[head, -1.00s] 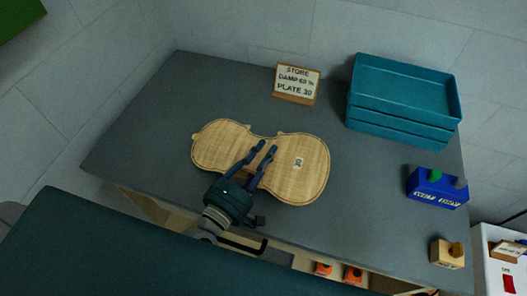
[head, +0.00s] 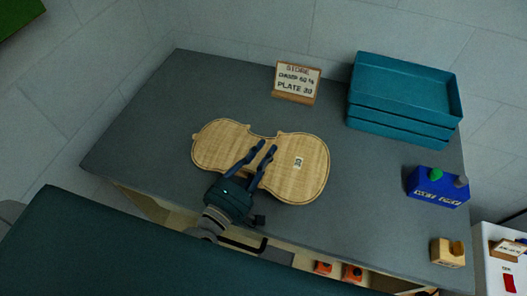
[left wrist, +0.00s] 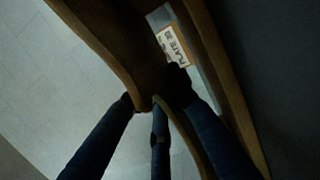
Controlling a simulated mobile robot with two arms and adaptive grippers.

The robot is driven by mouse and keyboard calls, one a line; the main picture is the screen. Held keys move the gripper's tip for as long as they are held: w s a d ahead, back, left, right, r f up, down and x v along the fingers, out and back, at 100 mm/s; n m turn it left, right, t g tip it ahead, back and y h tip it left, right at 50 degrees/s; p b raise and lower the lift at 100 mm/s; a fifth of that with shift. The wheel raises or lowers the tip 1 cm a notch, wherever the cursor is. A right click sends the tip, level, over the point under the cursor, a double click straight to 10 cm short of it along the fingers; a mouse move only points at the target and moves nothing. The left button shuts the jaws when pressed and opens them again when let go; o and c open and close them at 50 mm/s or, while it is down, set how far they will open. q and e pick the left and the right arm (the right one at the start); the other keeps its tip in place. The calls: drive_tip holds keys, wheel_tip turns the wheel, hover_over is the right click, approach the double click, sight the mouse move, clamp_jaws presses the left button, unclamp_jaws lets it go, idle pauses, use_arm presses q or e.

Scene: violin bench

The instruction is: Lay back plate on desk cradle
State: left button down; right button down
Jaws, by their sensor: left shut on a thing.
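The pale wooden back plate (head: 300,180), violin-shaped with a small white label, shows flat side up over the grey desk in the head view. My left gripper (head: 267,146) is shut on it at its waist, on the edge facing the robot. In the left wrist view the plate (left wrist: 135,45) is a dark brown curved shape between my fingers. I cannot make out the desk cradle; the plate may hide it. I cannot tell how high the plate is above the desk. My right gripper is not in view.
A small store sign (head: 296,82) stands behind the plate. Stacked teal trays (head: 405,95) are at the back right. A blue box (head: 437,188) and a small wooden block (head: 447,252) sit at the right. The desk (head: 150,120) is clear on the left.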

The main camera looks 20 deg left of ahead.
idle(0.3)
use_arm(q)
drive_tip(key=c, duration=1.5)
unclamp_jaws()
drive_tip(key=shift+c, duration=0.2)
drive_tip(key=shift+s+f, duration=0.1)
drive_tip(key=v, duration=1.2)
